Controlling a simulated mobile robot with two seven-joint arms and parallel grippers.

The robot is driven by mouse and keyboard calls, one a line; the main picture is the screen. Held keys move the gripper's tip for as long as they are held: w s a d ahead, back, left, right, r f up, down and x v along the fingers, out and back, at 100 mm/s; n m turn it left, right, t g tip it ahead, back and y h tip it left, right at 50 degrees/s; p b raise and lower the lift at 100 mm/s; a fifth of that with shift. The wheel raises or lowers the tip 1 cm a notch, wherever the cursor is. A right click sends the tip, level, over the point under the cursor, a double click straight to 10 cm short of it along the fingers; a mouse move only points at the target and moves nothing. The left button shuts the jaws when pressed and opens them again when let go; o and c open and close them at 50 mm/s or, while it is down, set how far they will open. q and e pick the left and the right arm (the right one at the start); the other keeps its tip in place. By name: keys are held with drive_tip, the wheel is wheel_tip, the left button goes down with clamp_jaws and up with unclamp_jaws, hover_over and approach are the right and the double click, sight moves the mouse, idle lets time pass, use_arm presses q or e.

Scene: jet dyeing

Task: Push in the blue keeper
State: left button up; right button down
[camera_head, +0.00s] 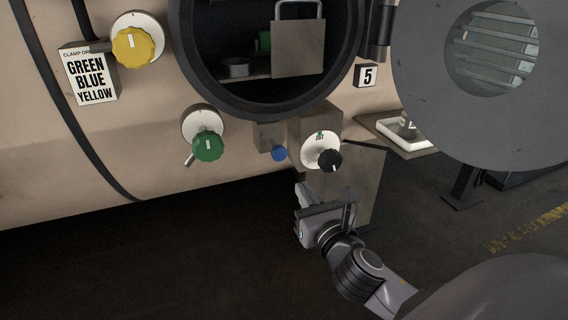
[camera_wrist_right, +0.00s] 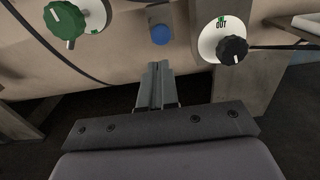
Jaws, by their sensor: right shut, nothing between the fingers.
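The blue keeper (camera_head: 279,153) is a small round blue knob on a grey-brown block under the round door opening. It also shows in the right wrist view (camera_wrist_right: 160,35), just beyond my fingertips. My right gripper (camera_head: 301,188) is shut and empty, below and slightly right of the keeper in the head view. In the right wrist view its fingers (camera_wrist_right: 157,68) point up toward the keeper, with a visible gap between them. My left gripper is not in view.
A green knob (camera_head: 208,146) is left of the keeper and a black knob (camera_head: 330,160) on a white dial is right. A yellow knob (camera_head: 133,46) is upper left beside a "GREEN BLUE YELLOW" sign (camera_head: 91,77). The round door (camera_head: 430,110) hangs open at right.

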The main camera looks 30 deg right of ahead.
sight(281, 154)
drive_tip(key=x, duration=1.1)
drive_tip(key=shift+a, duration=0.1)
drive_tip(key=shift+w, duration=0.25)
drive_tip(key=shift+w+r, duration=0.1)
drive_tip(key=shift+w, duration=0.15)
drive_tip(key=shift+x, duration=0.95)
drive_tip(key=shift+w+d, duration=0.2)
drive_tip(key=shift+r, duration=0.15)
drive_tip(key=shift+d, duration=0.1)
